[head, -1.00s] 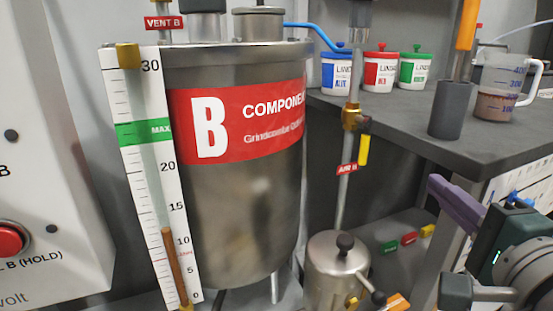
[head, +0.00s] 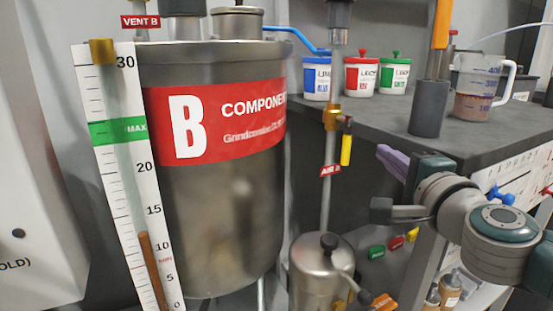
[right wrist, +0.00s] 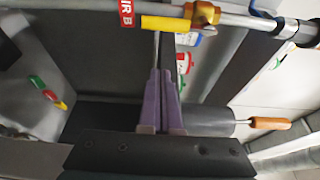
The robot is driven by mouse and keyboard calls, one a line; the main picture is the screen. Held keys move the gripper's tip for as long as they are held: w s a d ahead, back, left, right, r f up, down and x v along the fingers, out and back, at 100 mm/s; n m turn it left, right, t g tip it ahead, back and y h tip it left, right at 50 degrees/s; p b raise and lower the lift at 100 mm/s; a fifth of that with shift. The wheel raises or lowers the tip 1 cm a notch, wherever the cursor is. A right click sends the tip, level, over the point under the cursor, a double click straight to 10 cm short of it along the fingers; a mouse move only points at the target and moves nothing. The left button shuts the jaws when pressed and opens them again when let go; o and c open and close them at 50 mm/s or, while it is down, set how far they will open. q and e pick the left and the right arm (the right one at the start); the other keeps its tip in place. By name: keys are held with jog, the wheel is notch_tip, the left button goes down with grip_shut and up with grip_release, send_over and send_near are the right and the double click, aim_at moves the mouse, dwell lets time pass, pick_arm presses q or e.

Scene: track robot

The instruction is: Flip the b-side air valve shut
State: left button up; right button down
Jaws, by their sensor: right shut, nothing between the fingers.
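The b-side air valve is a brass body (head: 332,117) on a thin vertical metal pipe, with a red AIR B tag (head: 330,170) below it. Its yellow handle (head: 346,150) points down, alongside the pipe. In the right wrist view the yellow handle (right wrist: 165,23) lies along the pipe, between the tag and the brass body (right wrist: 203,14). My right gripper (head: 382,151) has purple fingers and is to the right of the handle, apart from it. In the right wrist view its fingers (right wrist: 161,73) are shut and empty, pointing towards the handle. My left gripper is not in view.
A large steel B tank (head: 215,220) with a level scale (head: 125,190) stands left of the pipe. A small steel pot (head: 318,265) is below the valve. A dark bench (head: 450,143) behind holds tubs, a grey cylinder (head: 428,108) and a measuring jug (head: 478,90).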

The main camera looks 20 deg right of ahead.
jog(key=shift+w+a, duration=0.4)
jog(key=shift+a, duration=0.45)
jog(key=shift+w+a, duration=0.35)
jog(key=shift+a, duration=0.5)
jog(key=shift+a+m+p, duration=0.2)
jog(key=shift+m+p, duration=0.2)
jog(key=shift+p, duration=0.05)
jog(key=shift+a+m+p, duration=0.15)
jog(key=shift+m+p, duration=0.15)
jog(key=shift+p, duration=0.15)
jog(key=a+r+m+g+y+p, duration=0.3)
jog(key=a+m+y+p, duration=0.2)
jog(key=m+p, duration=0.6)
jog(key=p, duration=0.6)
jog(key=shift+s+r+m, duration=0.25)
jog(key=shift+m, duration=0.15)
